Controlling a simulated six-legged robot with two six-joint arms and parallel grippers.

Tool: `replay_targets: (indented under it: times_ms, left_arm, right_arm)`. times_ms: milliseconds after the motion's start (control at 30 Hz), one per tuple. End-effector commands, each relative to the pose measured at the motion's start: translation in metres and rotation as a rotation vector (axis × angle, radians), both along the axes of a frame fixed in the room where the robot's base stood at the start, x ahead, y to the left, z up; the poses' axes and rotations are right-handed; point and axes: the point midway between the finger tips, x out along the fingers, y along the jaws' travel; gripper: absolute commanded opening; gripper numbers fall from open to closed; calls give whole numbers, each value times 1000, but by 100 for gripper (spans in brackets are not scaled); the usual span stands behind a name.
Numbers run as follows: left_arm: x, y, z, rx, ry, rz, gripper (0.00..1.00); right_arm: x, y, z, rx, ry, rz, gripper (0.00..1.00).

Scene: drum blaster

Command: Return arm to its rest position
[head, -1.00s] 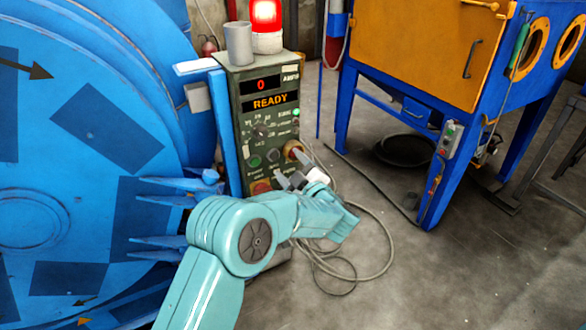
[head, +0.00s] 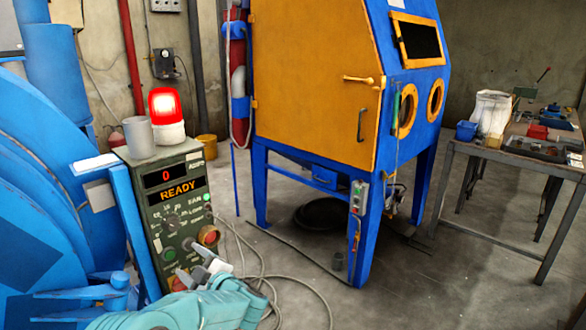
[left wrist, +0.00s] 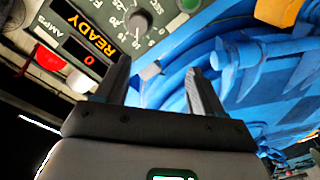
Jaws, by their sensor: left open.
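My teal left arm comes in along the bottom edge. In the left wrist view the two dark fingers of the left gripper (left wrist: 157,68) are apart with nothing between them. The panel's dial and READY display (left wrist: 95,35) show beyond them. My right gripper is in neither view.
A large blue drum machine (head: 45,190) stands at the left. A lit red beacon (head: 167,110) and a grey cup (head: 138,137) sit on the panel. A blue and orange cabinet (head: 310,90) stands centrally, a workbench (head: 500,155) at the right. Cables lie on the floor.

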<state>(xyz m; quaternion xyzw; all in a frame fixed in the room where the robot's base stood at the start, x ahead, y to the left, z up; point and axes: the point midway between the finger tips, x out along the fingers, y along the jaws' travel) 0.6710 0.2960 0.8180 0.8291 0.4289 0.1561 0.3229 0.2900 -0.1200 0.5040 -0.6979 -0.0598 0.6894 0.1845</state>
Motion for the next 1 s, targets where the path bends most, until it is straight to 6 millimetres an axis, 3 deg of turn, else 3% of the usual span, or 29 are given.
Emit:
replay_targets:
  times_ms: [67,167,267,367,400,500,667,900,933,1000]
  left_arm:
    - [-16,23,-40,29,107,-7,68]
    - [-34,25,-105,42,294,-162,68]
    - [-62,6,-170,2,487,-365,68]
    - [-107,-26,-230,-74,682,-585,68]
    - [-129,-42,-251,-112,758,-673,68]
    - [-188,-80,-288,-211,927,-877,68]
    - [-273,-129,-313,-338,1135,-1136,68]
    - [-379,-176,-313,-495,1392,-1450,68]
    - [-387,-178,-312,-528,1423,-1461,68]
    - [-383,-177,-278,-517,1409,-1453,68]
  right_arm:
    - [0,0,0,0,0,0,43]
    - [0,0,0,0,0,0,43]
    - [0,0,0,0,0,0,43]
    - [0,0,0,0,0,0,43]
    - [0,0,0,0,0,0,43]
    - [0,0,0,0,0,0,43]
    - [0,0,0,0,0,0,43]
    - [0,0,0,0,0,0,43]
    - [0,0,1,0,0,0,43]
    - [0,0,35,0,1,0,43]
